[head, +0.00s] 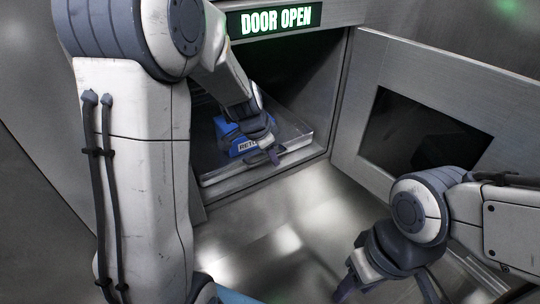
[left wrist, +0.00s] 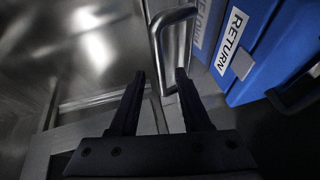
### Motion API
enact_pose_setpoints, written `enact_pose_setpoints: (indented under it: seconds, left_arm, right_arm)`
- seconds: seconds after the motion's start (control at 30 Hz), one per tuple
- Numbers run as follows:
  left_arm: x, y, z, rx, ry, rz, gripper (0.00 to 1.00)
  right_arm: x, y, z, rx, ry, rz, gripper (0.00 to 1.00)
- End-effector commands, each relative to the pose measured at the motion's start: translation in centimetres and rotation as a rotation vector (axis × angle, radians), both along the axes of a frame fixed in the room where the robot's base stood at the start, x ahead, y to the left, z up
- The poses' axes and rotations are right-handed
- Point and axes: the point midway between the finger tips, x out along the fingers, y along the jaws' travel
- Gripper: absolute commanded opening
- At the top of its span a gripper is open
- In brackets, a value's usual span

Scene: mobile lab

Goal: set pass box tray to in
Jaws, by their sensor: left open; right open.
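The pass box (head: 345,75) has its door (head: 350,122) swung open to the right. The metal tray (head: 222,174) lies in its opening, front edge close to the sill. A blue box (head: 226,128) labelled RETURN sits on the tray and also shows in the left wrist view (left wrist: 262,55). My left gripper (head: 274,152) is open at the tray's front edge. In the left wrist view a bent metal handle (left wrist: 157,42) stands just beyond the left fingertips (left wrist: 160,76); I cannot tell if they touch it. My right gripper (head: 388,284) is open and empty, low at the right.
A lit sign (head: 276,20) above the opening reads DOOR OPEN. The door has a dark window (head: 425,130) and stands above and behind my right arm. Bare shiny metal surface (head: 290,225) lies in front of the opening, between my arms.

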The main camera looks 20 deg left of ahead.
Motion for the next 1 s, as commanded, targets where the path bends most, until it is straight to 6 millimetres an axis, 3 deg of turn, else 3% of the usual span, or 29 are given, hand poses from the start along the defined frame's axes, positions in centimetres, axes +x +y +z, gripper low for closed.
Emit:
enact_pose_setpoints:
  seconds: [0.13, 0.2, 0.27, 1.0]
  left_arm:
    - [0.00, -0.01, 0.07, 0.000, 0.000, 0.000, 0.47]
    - [0.00, -0.01, 0.07, 0.000, 0.000, 0.000, 0.20]
    - [-0.02, -0.01, 0.07, 0.000, 0.000, 0.000, 0.00]
    - [-0.05, -0.02, 0.07, -0.001, 0.001, 0.000, 0.00]
  right_arm:
    - [0.00, 0.00, 0.05, 0.000, 0.000, 0.000, 0.48]
    - [0.00, 0.00, 0.05, 0.000, 0.000, 0.000, 0.48]
    - [0.00, 0.00, 0.05, 0.000, 0.000, 0.000, 0.48]
    - [0.00, 0.00, 0.05, 0.000, 0.000, 0.000, 0.48]
